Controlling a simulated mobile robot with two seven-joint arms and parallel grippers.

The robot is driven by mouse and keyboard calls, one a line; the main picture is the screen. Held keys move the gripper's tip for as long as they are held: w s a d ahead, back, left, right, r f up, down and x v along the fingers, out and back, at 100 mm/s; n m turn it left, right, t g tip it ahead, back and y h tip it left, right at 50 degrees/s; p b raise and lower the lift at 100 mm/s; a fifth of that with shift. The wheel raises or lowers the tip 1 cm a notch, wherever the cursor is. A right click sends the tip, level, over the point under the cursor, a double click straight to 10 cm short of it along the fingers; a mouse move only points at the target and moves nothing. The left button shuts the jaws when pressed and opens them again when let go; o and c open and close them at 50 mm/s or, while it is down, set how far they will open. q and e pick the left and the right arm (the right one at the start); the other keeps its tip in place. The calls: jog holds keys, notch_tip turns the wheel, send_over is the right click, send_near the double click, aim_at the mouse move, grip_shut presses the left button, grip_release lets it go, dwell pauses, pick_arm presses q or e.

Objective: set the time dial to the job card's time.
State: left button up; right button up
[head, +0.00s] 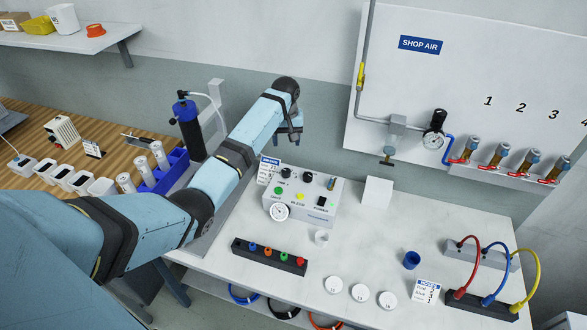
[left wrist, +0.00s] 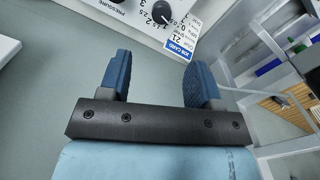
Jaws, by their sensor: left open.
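The white control box (head: 310,205) stands on the bench with black knobs on its top. A knob (head: 286,172) sits at its back left, close to the job card (head: 268,171). In the left wrist view a black knob (left wrist: 160,12) with printed numbers round it, such as 1.5, 2 and 2.5, is at the top edge; I take it as the time dial. Its pointer is too small to read. The job card (left wrist: 182,42) is beside it, its small text unclear. My left gripper (left wrist: 158,78) is open and empty, apart from the knob. My right gripper is out of view.
A white block (head: 377,192) stands right of the box. A black rack (head: 269,256) with coloured pieces lies in front, and white discs (head: 360,293) lie near the front edge. A black cylinder (head: 190,130) stands left of my arm. The bench right of the block is mostly clear.

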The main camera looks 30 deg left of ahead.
aim_at(286, 171)
pick_arm(q)
notch_tip(286, 171, down, 14)
jog(key=shift+s+a+r, duration=0.1)
jog(key=shift+s+r, duration=0.05)
jog(key=shift+r, duration=0.05)
dwell(0.4)
jog(key=c, duration=0.9)
